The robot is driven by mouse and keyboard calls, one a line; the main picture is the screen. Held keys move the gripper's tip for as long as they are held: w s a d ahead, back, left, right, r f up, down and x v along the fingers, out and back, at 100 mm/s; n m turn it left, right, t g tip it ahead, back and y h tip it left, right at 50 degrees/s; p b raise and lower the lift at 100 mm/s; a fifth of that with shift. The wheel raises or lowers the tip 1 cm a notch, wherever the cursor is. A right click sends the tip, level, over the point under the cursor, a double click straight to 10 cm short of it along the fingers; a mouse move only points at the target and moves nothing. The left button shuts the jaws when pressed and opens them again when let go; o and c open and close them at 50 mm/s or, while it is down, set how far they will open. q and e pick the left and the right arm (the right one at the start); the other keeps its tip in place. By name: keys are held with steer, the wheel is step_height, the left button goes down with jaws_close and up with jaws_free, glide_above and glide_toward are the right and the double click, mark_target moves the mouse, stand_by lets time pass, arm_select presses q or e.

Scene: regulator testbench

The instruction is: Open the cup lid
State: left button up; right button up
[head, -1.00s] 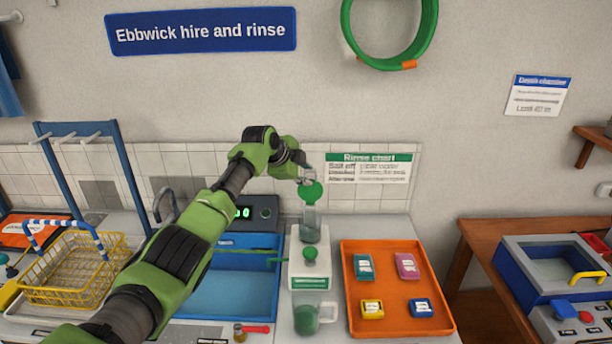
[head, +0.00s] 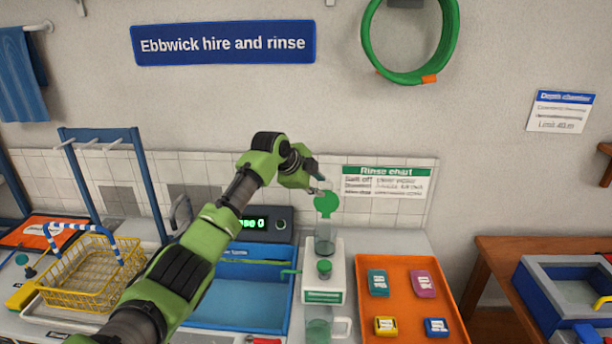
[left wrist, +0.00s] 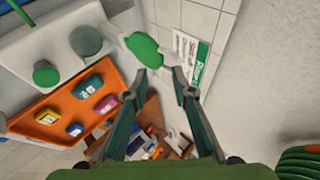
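The clear cup (head: 324,240) stands on a white dispenser unit (head: 312,293) with a green knob (head: 324,268). Its round green lid (head: 327,204) stands tilted up above the cup's rim, its flat face showing in the head view. In the left wrist view, the lid (left wrist: 145,48) is just beyond the fingertips, beside the cup (left wrist: 87,41). My left gripper (left wrist: 159,75) is open, with nothing between its fingers. In the head view, this gripper (head: 318,184) is just above and left of the lid. Whether a finger touches the lid is unclear. My right gripper is out of view.
A clear jug (head: 319,328) with green contents sits below the dispenser. An orange tray (head: 405,308) with several small coloured boxes lies to the right. A blue basin (head: 240,300) and a yellow wire basket (head: 92,272) are left. The wall is close behind the lid.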

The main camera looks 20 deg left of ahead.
arm_select(q)
steer(key=v, duration=0.8)
steer(key=shift+s+r, duration=0.2)
steer(key=shift+a, duration=0.1)
